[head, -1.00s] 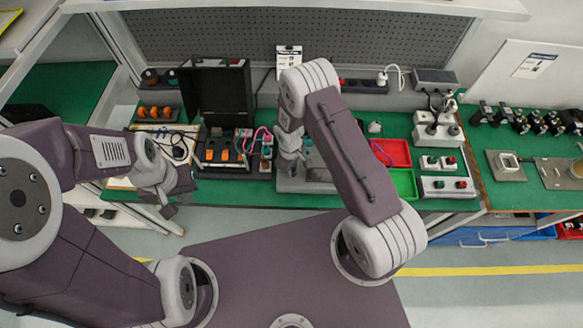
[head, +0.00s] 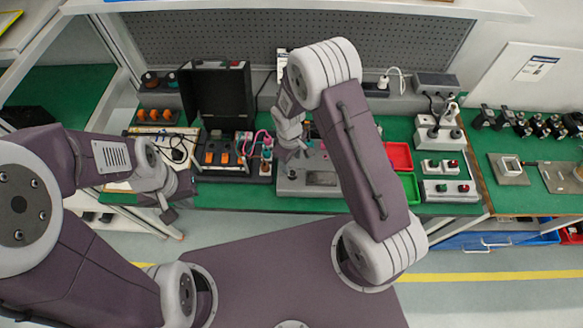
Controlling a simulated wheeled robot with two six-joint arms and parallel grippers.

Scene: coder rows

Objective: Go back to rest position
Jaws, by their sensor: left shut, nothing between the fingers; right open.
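My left gripper (head: 170,208) is at the left, in front of the bench's front edge, low beside the bench; its fingers are small in view, shut and empty. My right gripper (head: 291,152) points down over the middle of the bench, above a grey fixture (head: 305,182). It is open, and its fingertips are partly lost against the fixture behind. My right arm's upper links hide part of the bench behind them.
The green bench (head: 240,196) holds an open black case (head: 217,95), a red bin (head: 399,156), a green bin (head: 411,186) and button boxes (head: 449,190). A perforated panel (head: 400,40) stands behind. Floor in front of the bench is clear.

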